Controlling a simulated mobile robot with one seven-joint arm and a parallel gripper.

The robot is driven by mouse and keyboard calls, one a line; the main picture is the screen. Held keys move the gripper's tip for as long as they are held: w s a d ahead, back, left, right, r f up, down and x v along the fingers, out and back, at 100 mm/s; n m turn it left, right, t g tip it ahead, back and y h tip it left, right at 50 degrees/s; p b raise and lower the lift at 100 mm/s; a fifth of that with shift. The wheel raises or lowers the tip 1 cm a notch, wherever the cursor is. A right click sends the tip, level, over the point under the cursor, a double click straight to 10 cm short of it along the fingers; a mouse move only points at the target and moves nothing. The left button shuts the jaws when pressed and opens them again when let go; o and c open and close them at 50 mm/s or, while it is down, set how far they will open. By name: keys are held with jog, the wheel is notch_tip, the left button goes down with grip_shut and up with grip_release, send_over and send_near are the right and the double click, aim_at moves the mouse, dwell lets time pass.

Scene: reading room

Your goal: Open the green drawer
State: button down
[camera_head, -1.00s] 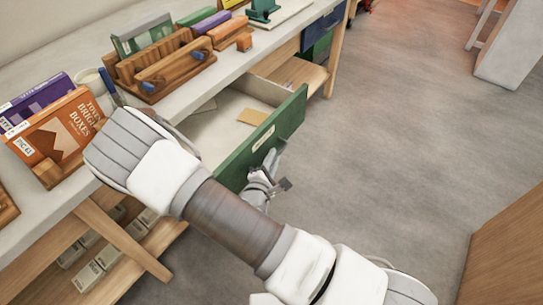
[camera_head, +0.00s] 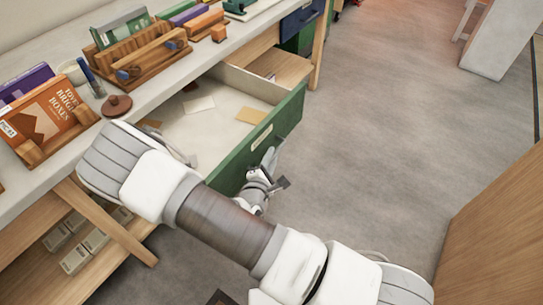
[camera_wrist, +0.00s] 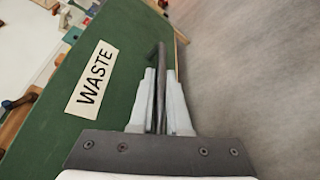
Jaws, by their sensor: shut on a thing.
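The green drawer (camera_head: 286,122) stands pulled out from the desk in the head view, its inside showing with a few paper pieces on the bottom. In the wrist view its green front (camera_wrist: 120,60) fills the left side and bears a white label reading "WASTE" (camera_wrist: 91,78). My gripper (camera_head: 268,163) is at the outer face of the drawer front. In the wrist view my gripper (camera_wrist: 160,85) has its fingers closed on a dark upright bar, the drawer handle (camera_wrist: 161,60). My arm hides the near end of the drawer front.
The desk top (camera_head: 150,108) holds book racks, an orange book (camera_head: 52,118) and a dark reddish lid (camera_head: 117,105). A blue drawer (camera_head: 300,20) is farther along. Open grey floor (camera_head: 390,130) lies to the right, with a wooden panel (camera_head: 490,240) at lower right.

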jog(key=shift+s+d, duration=0.2)
dwell(0.4)
jog(key=c, duration=0.9)
grip_release()
jog(key=p+v, duration=0.3)
jog(key=v, duration=1.4)
jog(key=shift+s+r, duration=0.1)
jog(key=shift+s, duration=0.1)
